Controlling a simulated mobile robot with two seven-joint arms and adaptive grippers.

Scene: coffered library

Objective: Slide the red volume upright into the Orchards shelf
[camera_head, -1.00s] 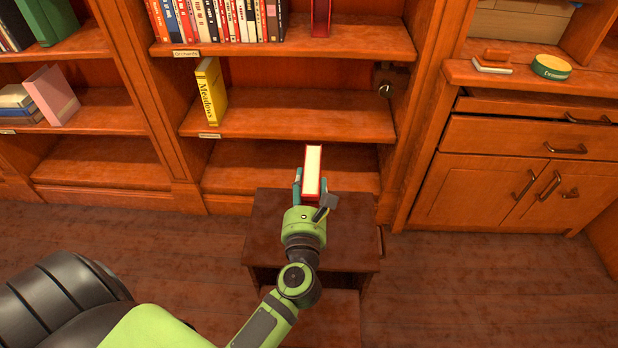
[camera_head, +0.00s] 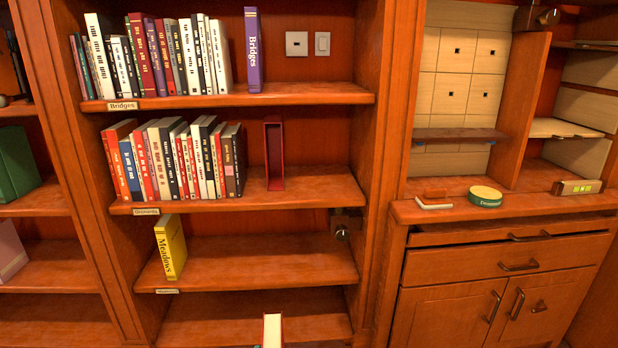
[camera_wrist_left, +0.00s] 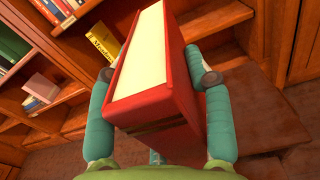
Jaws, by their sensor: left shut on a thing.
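The red volume (camera_wrist_left: 160,85) is held between the two teal fingers of my left gripper (camera_wrist_left: 158,78) in the left wrist view, its pale page edge facing up. My right gripper is not seen.
The Bridges shelf (camera_head: 310,94) above holds books and a purple Bridges volume (camera_head: 253,50). The shelf below has a yellow Meadows book (camera_head: 171,248). The right part of the Orchards shelf is clear. A cabinet (camera_head: 500,305) stands at the right.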

